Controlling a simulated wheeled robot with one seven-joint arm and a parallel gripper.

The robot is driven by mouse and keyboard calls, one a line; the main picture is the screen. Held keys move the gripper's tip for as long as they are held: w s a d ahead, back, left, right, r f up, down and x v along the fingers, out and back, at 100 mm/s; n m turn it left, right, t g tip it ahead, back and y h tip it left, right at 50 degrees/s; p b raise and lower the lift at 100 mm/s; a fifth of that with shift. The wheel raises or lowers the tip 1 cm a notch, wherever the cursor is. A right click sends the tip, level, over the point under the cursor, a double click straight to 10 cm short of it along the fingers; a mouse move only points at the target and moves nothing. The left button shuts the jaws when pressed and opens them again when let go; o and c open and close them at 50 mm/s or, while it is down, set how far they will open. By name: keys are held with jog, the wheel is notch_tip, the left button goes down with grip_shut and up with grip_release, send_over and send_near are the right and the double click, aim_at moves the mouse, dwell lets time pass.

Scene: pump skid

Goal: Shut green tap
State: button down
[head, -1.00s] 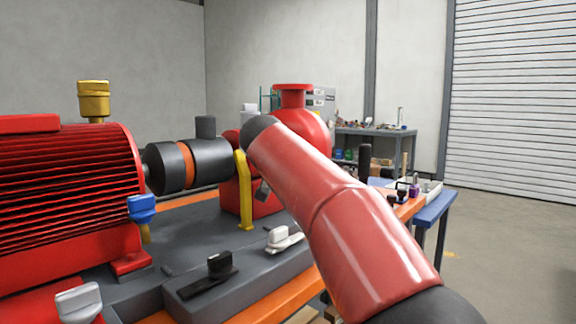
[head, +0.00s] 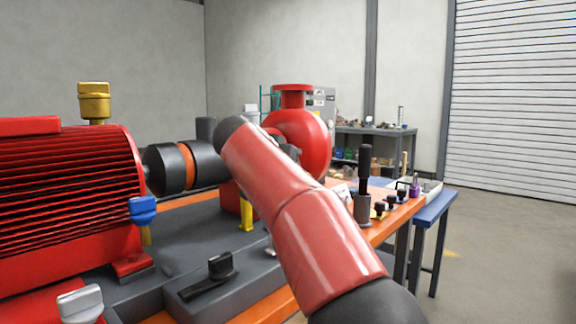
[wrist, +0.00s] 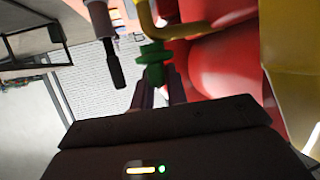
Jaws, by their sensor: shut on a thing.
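The green tap (wrist: 153,54) shows in the wrist view, on a yellow pipe (wrist: 150,20) beside the red pump body. My gripper (wrist: 159,88) is at it, with its two dark fingers on either side of the lower green part, shut on it. In the head view the green tap cannot be made out, and my red arm covers most of that area. The tap's exact turn angle is hard to tell.
The red pump (head: 303,132) stands behind my arm, and the red motor (head: 65,205) is at left. A black lever (head: 220,265), a blue tap (head: 143,208) and an upright black-handled rod (head: 364,170) stand nearby. The floor at right is clear.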

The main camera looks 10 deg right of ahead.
jog(key=c, duration=1.4)
grip_release()
jog(key=shift+f, duration=0.1)
jog(key=v, duration=0.7)
jog(key=shift+s+a+b, duration=0.2)
jog(key=shift+s+b, duration=0.05)
jog(key=shift+b, duration=0.1)
